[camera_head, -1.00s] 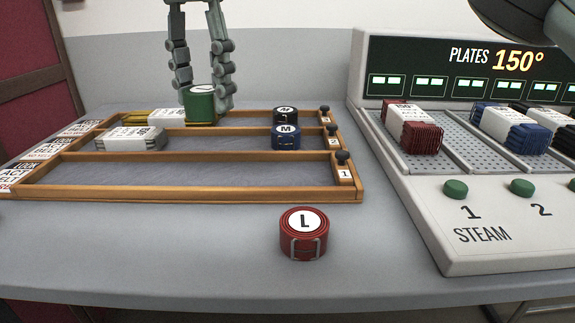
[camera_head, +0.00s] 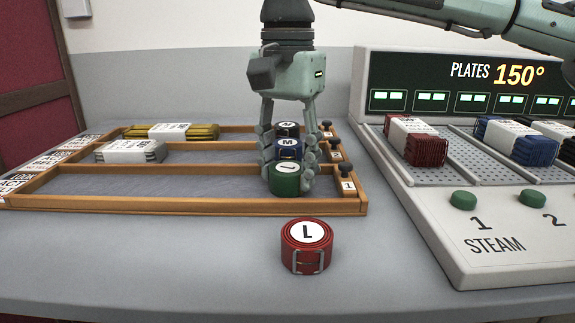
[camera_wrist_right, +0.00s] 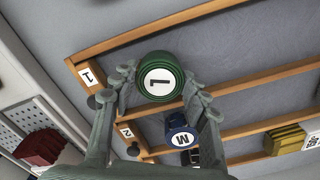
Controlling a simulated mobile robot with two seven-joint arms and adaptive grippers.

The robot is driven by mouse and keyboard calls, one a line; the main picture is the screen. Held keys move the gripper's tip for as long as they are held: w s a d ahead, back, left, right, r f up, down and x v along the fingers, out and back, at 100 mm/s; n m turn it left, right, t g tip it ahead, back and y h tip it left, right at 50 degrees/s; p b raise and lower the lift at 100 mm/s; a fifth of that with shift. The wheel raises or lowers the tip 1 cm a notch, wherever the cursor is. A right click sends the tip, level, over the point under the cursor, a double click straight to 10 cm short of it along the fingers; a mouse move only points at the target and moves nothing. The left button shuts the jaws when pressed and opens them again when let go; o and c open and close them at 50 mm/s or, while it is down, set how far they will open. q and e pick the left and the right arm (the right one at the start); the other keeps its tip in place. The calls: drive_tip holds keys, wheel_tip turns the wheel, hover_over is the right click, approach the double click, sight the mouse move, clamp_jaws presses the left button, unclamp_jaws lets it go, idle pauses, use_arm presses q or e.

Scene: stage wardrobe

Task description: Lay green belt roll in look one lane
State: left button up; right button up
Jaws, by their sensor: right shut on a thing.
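The green belt roll (camera_head: 285,180), with a white letter label on top, is between the fingers of my right gripper (camera_head: 287,172). The roll is at the right end of the front lane (camera_head: 190,188), which carries the number 1. I cannot tell whether it touches the lane floor. In the right wrist view the green roll (camera_wrist_right: 160,77) sits between the fingertips of the right gripper (camera_wrist_right: 160,95), the lane marked 1 around it. My left gripper is not in view.
A blue roll (camera_head: 290,149) and a dark roll (camera_head: 288,129) stand in the lanes behind. Grey (camera_head: 131,152) and yellow (camera_head: 171,132) folded bundles lie at the left. A red belt roll (camera_head: 307,246) stands on the table in front. The steam press (camera_head: 440,215) stands at the right.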

sight(288, 168)
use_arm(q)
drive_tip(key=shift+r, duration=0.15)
use_arm(e)
drive_tip(key=shift+f, duration=0.1)
drive_tip(key=o, duration=1.2)
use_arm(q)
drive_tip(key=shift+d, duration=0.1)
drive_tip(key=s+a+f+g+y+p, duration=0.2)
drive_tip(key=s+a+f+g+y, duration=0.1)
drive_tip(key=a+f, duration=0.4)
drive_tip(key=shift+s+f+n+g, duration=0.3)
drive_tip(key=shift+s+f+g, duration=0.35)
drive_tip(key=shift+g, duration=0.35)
use_arm(e)
drive_tip(key=shift+r, duration=6.15)
